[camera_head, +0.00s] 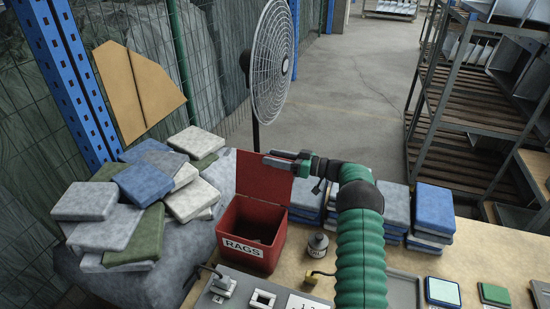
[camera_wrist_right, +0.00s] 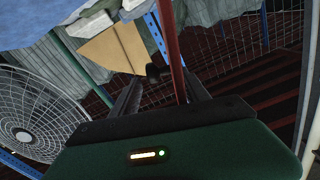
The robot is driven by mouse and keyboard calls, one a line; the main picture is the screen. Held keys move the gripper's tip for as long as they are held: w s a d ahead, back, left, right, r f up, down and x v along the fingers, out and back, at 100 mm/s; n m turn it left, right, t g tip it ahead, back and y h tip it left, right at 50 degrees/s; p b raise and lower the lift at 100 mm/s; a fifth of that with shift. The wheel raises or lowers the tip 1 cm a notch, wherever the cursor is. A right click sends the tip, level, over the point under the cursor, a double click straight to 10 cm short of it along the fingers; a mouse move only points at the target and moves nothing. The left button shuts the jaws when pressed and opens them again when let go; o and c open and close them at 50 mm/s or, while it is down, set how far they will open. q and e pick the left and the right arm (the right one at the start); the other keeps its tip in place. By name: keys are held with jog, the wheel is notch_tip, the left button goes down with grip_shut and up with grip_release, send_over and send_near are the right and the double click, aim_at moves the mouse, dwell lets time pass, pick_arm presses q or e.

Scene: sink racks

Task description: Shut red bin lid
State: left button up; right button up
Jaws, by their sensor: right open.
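The red bin (camera_head: 250,228), labelled RAGS, stands on the workbench with dark contents partly visible inside. Its red lid (camera_head: 258,177) is open and stands up at the bin's back edge. My right gripper (camera_head: 281,159) is at the upper right corner of the lid, with its fingers pointing left. In the right wrist view the lid shows edge-on as a thin red strip (camera_wrist_right: 172,50) between the spread fingers of the right gripper (camera_wrist_right: 160,93). I cannot tell whether a finger touches it. My left gripper is not in view.
Stacked folded cloths (camera_head: 128,220) lie left of the bin, and folded blue and grey stacks (camera_head: 395,208) stand to its right. A small canister (camera_head: 318,245) is close to the bin's right side. A fan (camera_head: 272,62) stands behind. Metal racks (camera_head: 470,105) are at right.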

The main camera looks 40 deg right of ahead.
jog(key=shift+c, duration=0.2)
jog(key=c, duration=0.5)
jog(key=shift+s+r, duration=0.1)
jog(key=shift+r, duration=0.05)
grip_shut()
jog(key=shift+a, duration=0.15)
